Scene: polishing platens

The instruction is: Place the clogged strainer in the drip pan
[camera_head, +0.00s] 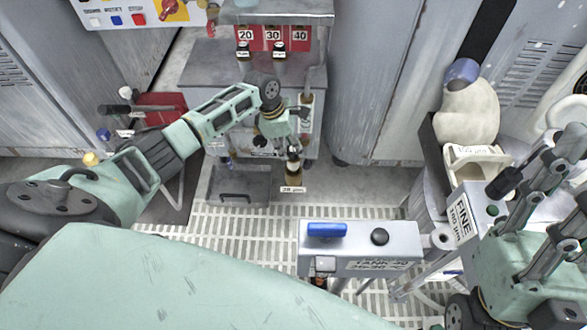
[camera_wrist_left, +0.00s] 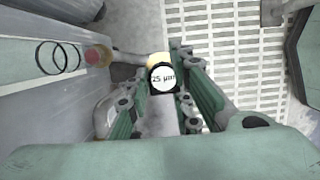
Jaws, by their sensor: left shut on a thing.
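My left gripper (camera_head: 284,140) is shut on a strainer (camera_head: 293,170), a small black and amber piece with a white micron tag. In the left wrist view, the strainer's round black cap (camera_wrist_left: 163,77) reads 25 µm and sits between the fingertips. The strainer hangs in front of the grey cabinet, above the floor. A dark flat pan with a handle (camera_head: 236,187), likely the drip pan, lies on the floor left of the strainer. My right gripper (camera_head: 540,165) is at the lower right, fingers apart and empty.
Two small black-capped pieces (camera_head: 243,50) (camera_head: 279,50) stand by the red 20, 30, 40 signs. A grey box with a blue handle (camera_head: 327,230) stands in front. A FINE-labelled unit (camera_head: 462,218) is at right. Pale slotted grating (camera_head: 250,222) covers the floor.

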